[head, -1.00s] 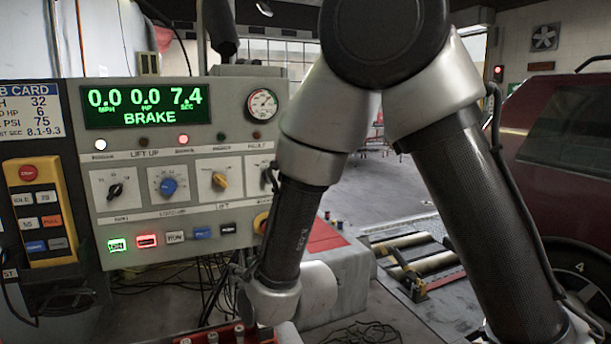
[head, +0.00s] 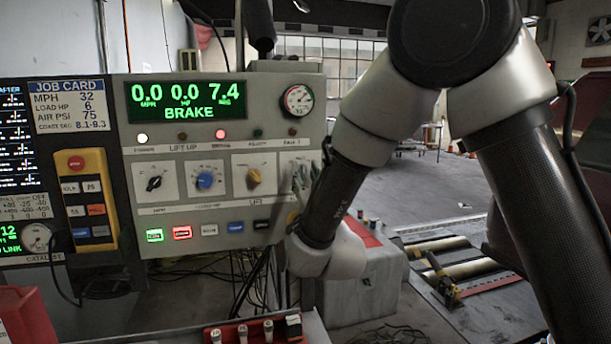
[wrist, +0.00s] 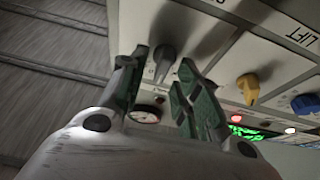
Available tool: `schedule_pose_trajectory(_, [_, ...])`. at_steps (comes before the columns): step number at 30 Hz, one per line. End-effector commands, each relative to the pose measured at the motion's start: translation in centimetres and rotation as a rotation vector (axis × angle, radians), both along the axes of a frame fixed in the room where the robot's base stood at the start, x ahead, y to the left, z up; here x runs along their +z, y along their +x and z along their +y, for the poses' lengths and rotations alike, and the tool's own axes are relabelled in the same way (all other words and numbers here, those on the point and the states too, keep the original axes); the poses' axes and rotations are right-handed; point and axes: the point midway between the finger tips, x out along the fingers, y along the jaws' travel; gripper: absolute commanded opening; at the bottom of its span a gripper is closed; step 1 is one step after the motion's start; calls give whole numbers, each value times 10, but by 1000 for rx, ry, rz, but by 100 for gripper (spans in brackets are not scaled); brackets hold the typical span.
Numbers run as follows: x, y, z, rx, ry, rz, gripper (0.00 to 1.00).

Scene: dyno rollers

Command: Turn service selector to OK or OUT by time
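The grey console (head: 135,155) carries a row of knobs: black (head: 153,183), blue (head: 205,180) and yellow (head: 253,178). A fourth, dark knob (wrist: 163,60) at the row's right end shows in the wrist view; in the head view my arm and gripper largely cover it. Its label and setting are not readable. My gripper (wrist: 160,66) is open, its fingertips on either side of this knob in the picture; contact cannot be told. The green display (head: 172,103) reads 0.0, 0.0, 7.4 and BRAKE. The job card (head: 67,100) lists coast seconds 8.1-9.3.
Lit green (head: 155,235) and red (head: 182,232) buttons sit below the knobs. A yellow pendant (head: 88,198) hangs left. A red tray (head: 255,332) with several fittings stands in front. Rollers (head: 440,245) lie at right on the floor.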

Motion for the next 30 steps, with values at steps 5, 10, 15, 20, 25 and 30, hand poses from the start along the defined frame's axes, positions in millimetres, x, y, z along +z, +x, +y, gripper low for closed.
schedule_pose_trajectory(5, [2,4,2,1,-1,1,32])
schedule_pose_trajectory(10, [2,4,2,1,-1,1,27])
schedule_pose_trajectory(15, [2,4,1,1,-1,1,0])
schedule_pose_trajectory(20, [2,4,2,1,-1,1,0])
schedule_pose_trajectory(25, [2,4,2,1,14,4,0])
schedule_pose_trajectory(30, [2,4,2,2,72,21,0])
